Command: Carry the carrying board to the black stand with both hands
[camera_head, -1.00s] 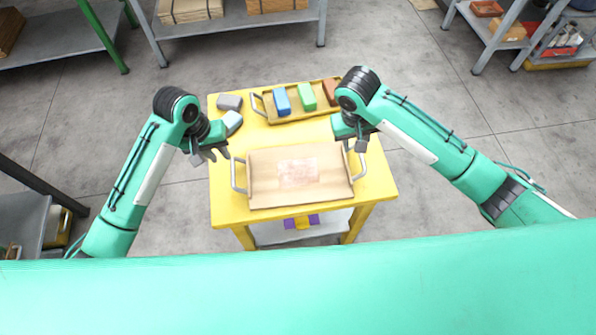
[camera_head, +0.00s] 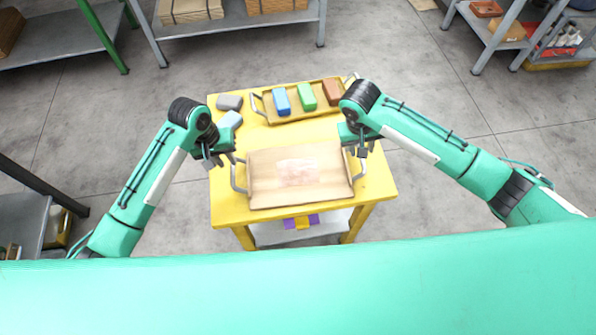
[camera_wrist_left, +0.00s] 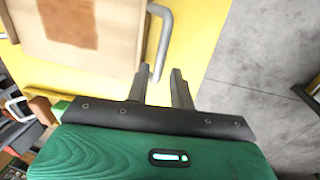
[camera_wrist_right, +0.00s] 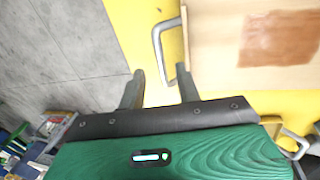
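The carrying board (camera_head: 270,190), a light wooden tray with a grey handle on each side, lies on the yellow table. My left gripper (camera_head: 224,162) is open near the board's left handle (camera_head: 237,176). In the left wrist view the fingers (camera_wrist_left: 162,75) point at that handle (camera_wrist_left: 160,40), with its end near the gap between them. My right gripper (camera_head: 363,154) is open near the right handle (camera_head: 360,168). In the right wrist view the handle (camera_wrist_right: 158,45) is just ahead of the fingers (camera_wrist_right: 160,75). Neither gripper holds anything. I cannot identify a black stand in view.
Behind the board a yellow tray (camera_head: 266,108) holds a blue block (camera_head: 281,101), a green block (camera_head: 306,97) and a brown block (camera_head: 331,92). Grey (camera_head: 229,102) and pale blue blocks lie at the table's back left. Shelves stand around; open floor surrounds the table.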

